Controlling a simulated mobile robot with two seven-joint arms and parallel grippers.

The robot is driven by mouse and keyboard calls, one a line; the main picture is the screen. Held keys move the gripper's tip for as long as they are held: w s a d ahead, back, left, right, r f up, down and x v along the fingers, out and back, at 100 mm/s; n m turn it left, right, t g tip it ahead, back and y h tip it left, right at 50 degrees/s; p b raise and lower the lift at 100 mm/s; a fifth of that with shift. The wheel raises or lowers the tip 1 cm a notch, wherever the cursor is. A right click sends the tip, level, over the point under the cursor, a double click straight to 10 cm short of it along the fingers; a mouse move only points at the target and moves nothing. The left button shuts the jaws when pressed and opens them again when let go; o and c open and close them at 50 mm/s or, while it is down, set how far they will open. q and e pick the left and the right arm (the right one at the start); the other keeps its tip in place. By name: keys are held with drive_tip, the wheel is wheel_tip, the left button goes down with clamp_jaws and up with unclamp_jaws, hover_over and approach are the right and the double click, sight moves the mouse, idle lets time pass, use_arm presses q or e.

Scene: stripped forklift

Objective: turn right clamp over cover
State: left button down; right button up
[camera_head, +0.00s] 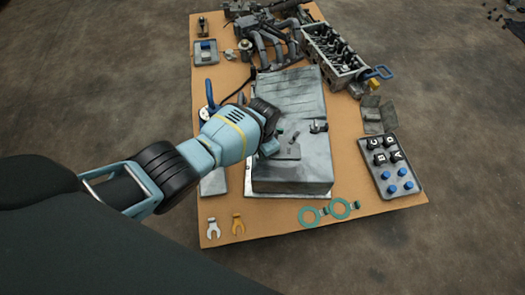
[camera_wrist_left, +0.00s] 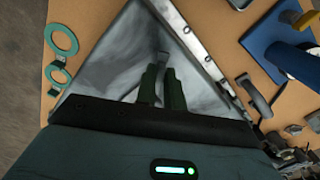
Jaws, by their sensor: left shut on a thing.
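A large grey metal block (camera_head: 290,90) lies on the wooden board. A small flat plate (camera_head: 287,153), which may be the cover, lies on its front part, partly hidden by my gripper. A dark clamp-like fitting (camera_head: 318,127) stands on the block to the right of the plate. My left gripper (camera_head: 271,148) is low over the block at the plate's left side. In the left wrist view its two dark green fingers are shut on a small grey piece (camera_wrist_left: 163,56). I cannot tell whether this piece is a clamp. My right gripper is out of view.
Green rings (camera_head: 325,211) lie at the board's front. A tray of knobs (camera_head: 390,167) lies at right. An engine block (camera_head: 335,55) and pipes (camera_head: 272,40) stand at the back. A blue-handled tool (camera_head: 209,93) is left of the block.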

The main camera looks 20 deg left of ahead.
use_arm(q)
drive_tip(key=c, duration=1.8)
unclamp_jaws()
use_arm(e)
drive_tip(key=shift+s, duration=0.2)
use_arm(q)
drive_tip(key=shift+r, duration=0.15)
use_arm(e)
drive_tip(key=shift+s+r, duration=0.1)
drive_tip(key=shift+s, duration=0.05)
use_arm(q)
wheel_tip(320, 180, up, 8)
drive_tip(key=p, duration=0.4)
drive_tip(key=shift+f, duration=0.2)
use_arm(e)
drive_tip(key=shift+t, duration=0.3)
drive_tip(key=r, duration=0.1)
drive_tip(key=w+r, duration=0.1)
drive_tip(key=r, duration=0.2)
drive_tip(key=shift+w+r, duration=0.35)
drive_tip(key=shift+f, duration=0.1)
